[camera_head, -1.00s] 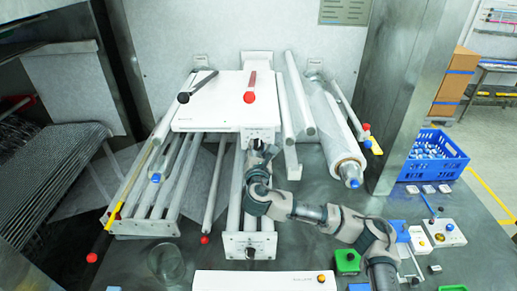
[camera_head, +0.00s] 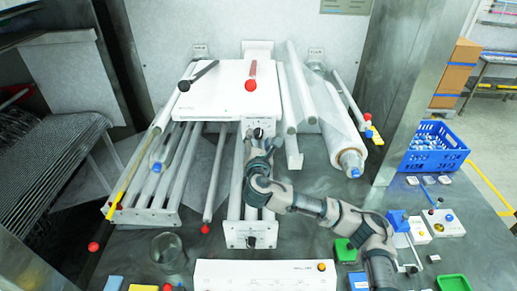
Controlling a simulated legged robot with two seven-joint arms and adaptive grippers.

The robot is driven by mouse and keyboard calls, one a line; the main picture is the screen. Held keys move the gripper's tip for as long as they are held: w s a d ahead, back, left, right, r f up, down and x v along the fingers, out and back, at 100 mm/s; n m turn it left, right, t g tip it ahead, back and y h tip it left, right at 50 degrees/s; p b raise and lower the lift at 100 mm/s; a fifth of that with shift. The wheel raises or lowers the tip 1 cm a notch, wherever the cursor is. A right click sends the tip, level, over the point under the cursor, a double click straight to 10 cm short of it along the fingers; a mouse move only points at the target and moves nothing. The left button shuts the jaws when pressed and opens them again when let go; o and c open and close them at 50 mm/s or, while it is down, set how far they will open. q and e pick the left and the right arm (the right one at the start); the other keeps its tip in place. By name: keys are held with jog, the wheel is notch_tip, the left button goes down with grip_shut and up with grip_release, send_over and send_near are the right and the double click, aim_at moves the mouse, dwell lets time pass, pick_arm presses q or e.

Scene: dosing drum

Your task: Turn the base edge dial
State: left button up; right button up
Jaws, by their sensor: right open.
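The white dosing machine has a box-shaped upper unit (camera_head: 215,98) with a small dark dial (camera_head: 257,132) on its front face. A second black dial (camera_head: 251,241) sits on the white end plate (camera_head: 236,229) at the machine's lower front edge. Which one is called the base edge dial I cannot tell for sure. My right gripper (camera_head: 263,145) is open, just in front of and below the upper dial, and partly covers that face. Whether its fingers touch the dial is too small to tell. The lower dial is free of the gripper. My left gripper is out of view.
White rollers flank the unit, with a film roll (camera_head: 343,140) at right and a rod with a red ball (camera_head: 205,229) at left. A glass beaker (camera_head: 167,249) and a white control panel (camera_head: 265,274) stand in front. A blue crate (camera_head: 436,148) is at right.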

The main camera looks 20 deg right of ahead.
jog(key=v, duration=1.1)
jog(key=shift+f, duration=0.1)
